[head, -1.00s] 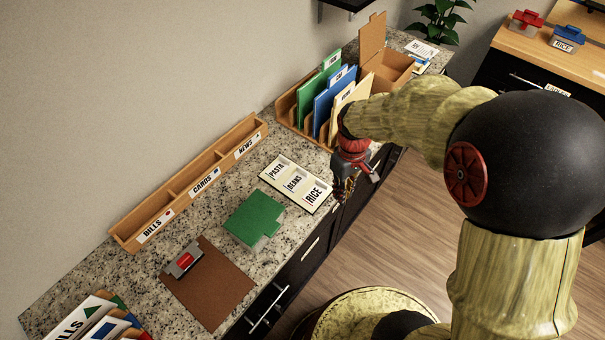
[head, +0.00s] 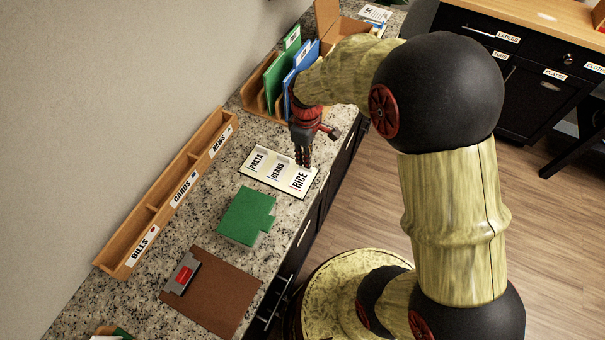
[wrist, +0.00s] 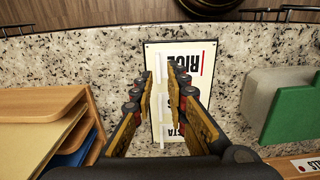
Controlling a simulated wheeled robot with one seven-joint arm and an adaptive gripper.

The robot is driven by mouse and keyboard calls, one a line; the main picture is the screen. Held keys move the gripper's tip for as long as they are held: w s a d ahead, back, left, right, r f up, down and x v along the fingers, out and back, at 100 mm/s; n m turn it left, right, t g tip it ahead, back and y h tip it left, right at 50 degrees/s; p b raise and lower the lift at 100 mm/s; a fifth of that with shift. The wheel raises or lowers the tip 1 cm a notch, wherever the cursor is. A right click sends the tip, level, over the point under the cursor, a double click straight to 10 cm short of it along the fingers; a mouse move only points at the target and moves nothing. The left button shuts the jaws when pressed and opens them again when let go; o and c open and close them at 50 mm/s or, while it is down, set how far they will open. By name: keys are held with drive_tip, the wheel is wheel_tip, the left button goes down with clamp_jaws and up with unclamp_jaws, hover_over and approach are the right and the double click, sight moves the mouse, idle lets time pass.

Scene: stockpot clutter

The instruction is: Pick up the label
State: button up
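A white board with a dark border (head: 270,183) lies flat on the granite counter. It carries three labels: PASTA (head: 257,160), BEANS (head: 277,170) and RICE (head: 300,180). My gripper (head: 303,163) points down over the RICE end of the board. In the wrist view, my gripper (wrist: 164,76) has its two fingers apart, with nothing visible held between them. The board's RICE label (wrist: 188,60) shows beyond and to the right of the fingertips. The fingers hide much of the BEANS and PASTA labels. I cannot tell how high the fingertips are above the board.
A green-topped box (head: 247,214) and a brown clipboard (head: 212,293) lie nearer on the counter. A wooden sorter (head: 156,200) marked BILLS, CARDS and NEWS runs along the wall. A file rack with green and blue folders (head: 275,82) stands behind my gripper.

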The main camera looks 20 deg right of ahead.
sight(300, 177)
drive_tip(key=f+b, duration=0.1)
drive_tip(key=f, duration=0.4)
drive_tip(key=shift+w+f, duration=0.15)
drive_tip(key=shift+w, duration=0.05)
clamp_jaws()
